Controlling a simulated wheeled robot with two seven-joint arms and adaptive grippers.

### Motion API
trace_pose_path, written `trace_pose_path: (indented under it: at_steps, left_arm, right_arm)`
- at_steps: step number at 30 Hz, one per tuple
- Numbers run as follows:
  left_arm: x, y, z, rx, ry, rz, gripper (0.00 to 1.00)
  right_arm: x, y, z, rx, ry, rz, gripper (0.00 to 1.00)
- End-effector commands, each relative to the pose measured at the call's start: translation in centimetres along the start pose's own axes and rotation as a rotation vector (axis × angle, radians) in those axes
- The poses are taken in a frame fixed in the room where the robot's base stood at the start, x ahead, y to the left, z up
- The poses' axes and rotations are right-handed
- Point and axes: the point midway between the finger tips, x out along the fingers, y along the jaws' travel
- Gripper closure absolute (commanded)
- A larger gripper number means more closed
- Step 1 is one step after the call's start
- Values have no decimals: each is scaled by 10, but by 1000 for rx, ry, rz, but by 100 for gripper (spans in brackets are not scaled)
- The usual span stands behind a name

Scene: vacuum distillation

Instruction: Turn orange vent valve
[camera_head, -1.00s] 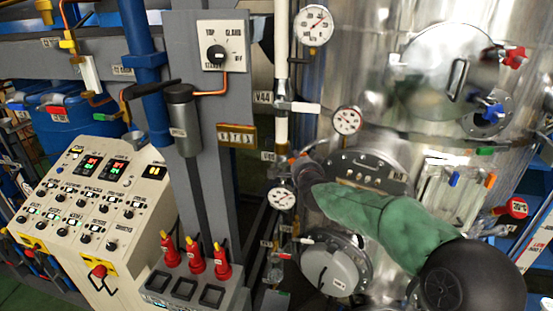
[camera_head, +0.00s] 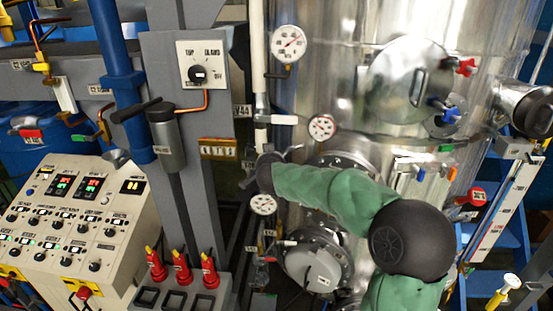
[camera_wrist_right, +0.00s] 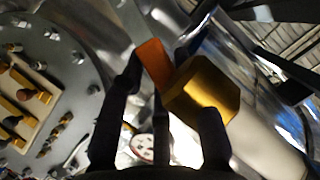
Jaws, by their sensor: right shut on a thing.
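My right gripper (camera_head: 266,172) is at the end of the green-sleeved arm, beside the pipework left of the steel vessel. In the right wrist view its dark fingers (camera_wrist_right: 165,125) reach up around the orange vent valve. The orange handle (camera_wrist_right: 152,65) stands tilted at the left finger, against a gold hexagonal body (camera_wrist_right: 205,92) at the right finger. The gripper is shut on the valve. In the head view the gripper and arm hide the valve. My left gripper is not in view.
The steel vessel (camera_head: 350,70) carries a bolted round flange (camera_wrist_right: 45,80). Gauges (camera_head: 321,127) and a white-handled valve (camera_head: 284,119) are close to the right gripper. A grey post (camera_head: 200,130) and a control panel (camera_head: 75,205) stand to the left.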

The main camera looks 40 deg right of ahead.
Motion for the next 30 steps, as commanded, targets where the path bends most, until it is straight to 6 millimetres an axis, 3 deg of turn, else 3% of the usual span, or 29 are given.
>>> trace_pose_path:
  at_steps: [10,30]
  left_arm:
    - [-2,1,0,0,0,0,60]
    - [-2,1,0,0,0,0,60]
  right_arm:
    - [-5,-20,4,-176,1,70,100]
    - [-4,-24,5,-259,2,107,100]
